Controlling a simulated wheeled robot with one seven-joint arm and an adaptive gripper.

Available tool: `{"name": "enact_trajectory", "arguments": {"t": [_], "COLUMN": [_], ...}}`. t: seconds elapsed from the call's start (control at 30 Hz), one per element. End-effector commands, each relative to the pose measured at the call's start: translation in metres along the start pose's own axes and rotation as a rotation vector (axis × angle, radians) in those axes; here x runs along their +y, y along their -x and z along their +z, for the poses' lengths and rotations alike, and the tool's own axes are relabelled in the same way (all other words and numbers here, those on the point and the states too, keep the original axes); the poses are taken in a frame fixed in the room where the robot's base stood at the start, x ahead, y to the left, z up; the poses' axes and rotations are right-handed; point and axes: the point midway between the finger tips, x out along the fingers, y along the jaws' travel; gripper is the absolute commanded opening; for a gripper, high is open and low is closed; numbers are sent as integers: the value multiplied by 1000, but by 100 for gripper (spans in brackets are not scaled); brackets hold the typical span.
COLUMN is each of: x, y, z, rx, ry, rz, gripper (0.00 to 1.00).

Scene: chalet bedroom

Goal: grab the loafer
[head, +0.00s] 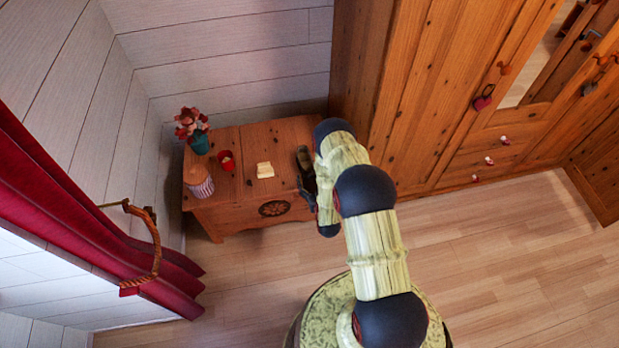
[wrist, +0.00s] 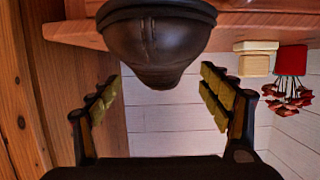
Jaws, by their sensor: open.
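The loafer (wrist: 157,38) is dark brown and smooth. In the wrist view it shows large at the top centre, one rounded end pointing between my fingers. In the head view a dark shape that looks like the loafer (head: 303,157) sits at the right end of the wooden chest (head: 246,147), partly hidden by my arm. My gripper (wrist: 161,82) is open, one finger on each side of the loafer's near end, with gaps visible on both sides. I cannot tell how deep the loafer lies between the fingers.
On the chest are a cream block (head: 264,170), a red cup (head: 227,160), a striped pot (head: 200,184) and a flower in a teal pot (head: 199,143). A tall wooden wardrobe (head: 420,90) stands close on the right. The floor (head: 500,250) in front is clear.

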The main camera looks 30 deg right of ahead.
Motion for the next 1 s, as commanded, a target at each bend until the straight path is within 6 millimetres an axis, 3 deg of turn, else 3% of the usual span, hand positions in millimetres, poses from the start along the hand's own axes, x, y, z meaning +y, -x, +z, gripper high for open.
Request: {"name": "enact_trajectory", "arguments": {"t": [0.2, 0.5, 1.0], "x": [0, 0, 0], "y": [-28, -32, -31], "z": [2, 0, 0], "rx": [-1, -1, -1], "ry": [0, 0, 0], "rz": [0, 0, 0], "gripper": [78, 78, 50]}}
